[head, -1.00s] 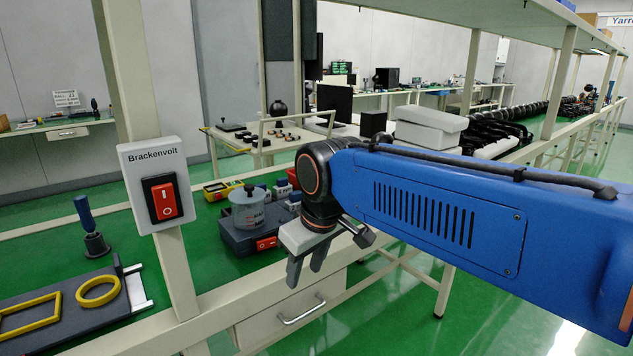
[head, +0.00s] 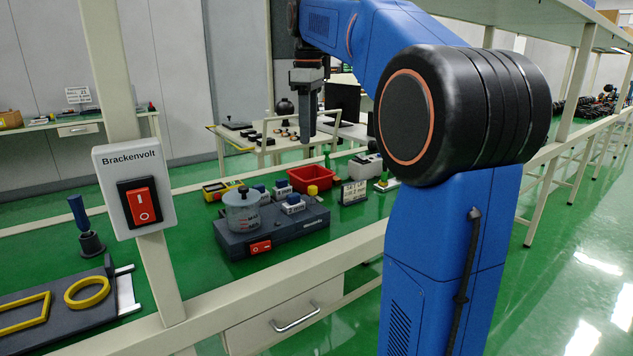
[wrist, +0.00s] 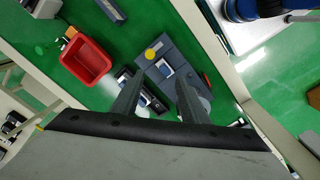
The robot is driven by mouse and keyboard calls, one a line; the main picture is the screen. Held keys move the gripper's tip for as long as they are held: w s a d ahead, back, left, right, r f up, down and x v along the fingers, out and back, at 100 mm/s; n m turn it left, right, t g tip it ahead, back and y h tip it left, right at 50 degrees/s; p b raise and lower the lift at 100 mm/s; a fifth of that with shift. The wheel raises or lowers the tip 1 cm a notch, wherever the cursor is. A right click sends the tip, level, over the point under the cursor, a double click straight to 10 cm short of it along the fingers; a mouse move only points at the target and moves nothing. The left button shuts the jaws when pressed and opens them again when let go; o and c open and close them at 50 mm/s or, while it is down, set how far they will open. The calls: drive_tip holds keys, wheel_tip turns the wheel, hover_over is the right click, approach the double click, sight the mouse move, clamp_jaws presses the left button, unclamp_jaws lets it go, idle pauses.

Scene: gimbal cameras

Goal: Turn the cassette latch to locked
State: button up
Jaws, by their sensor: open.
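I cannot single out a cassette latch by sight. A dark grey unit (head: 262,240) on the green bench carries a clear lidded pot (head: 243,210), small blue-and-white blocks (head: 292,204) and a red rocker switch (head: 260,247). A small yellow round piece (head: 312,190) shows at its far right end. In the wrist view the unit (wrist: 193,55) and yellow piece (wrist: 150,54) lie beyond my fingers, which partly hide the unit. My gripper (head: 308,135) is open, points down and hangs above and beyond the unit. Its two separated fingers show in the wrist view (wrist: 158,88).
A red bin (head: 309,174) stands behind the unit, beside a small sign (head: 354,192). A post with a Brackenvolt switch (head: 140,200) rises at left. A dark tray (head: 75,305) with yellow frames is at lower left. Green bench at left is partly clear.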

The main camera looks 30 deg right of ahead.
sight(313, 187)
drive_tip(key=shift+n, duration=0.4)
drive_tip(key=f, duration=0.5)
drive_tip(key=w+d+f, duration=0.1)
drive_tip(key=f, duration=0.4)
drive_tip(key=w+d+f, duration=0.1)
drive_tip(key=f, duration=0.5)
drive_tip(key=shift+w+d, duration=0.1)
drive_tip(key=shift+d, duration=0.15)
clamp_jaws()
